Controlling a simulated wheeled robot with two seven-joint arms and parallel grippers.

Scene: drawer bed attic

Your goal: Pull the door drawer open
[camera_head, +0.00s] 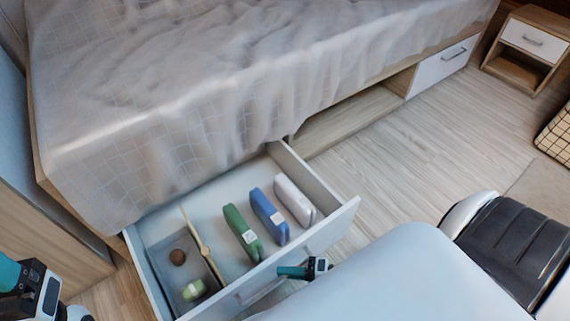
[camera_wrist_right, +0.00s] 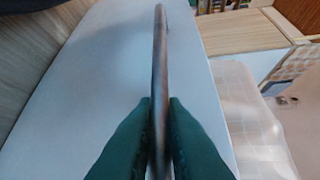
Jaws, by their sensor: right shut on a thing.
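The white drawer (camera_head: 334,216) under the bed stands pulled out over the floor. It holds a green pouch (camera_head: 240,232), a blue pouch (camera_head: 268,214), a white pouch (camera_head: 294,200) and a divided section with a brown round item and a green item. My right gripper (camera_head: 292,271) is at the drawer's front, at its metal handle (camera_head: 264,291). In the right wrist view the green fingers (camera_wrist_right: 160,135) are shut on the handle bar (camera_wrist_right: 159,70), one on each side. My left arm shows at the lower left; its fingertips are not clearly visible.
The bed (camera_head: 180,80) with a draped sheet stands behind the drawer. An open compartment (camera_head: 345,120) and a second closed drawer (camera_head: 442,66) are to the right. A nightstand (camera_head: 530,45) stands at the far right. The floor (camera_head: 410,150) right of the drawer is clear.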

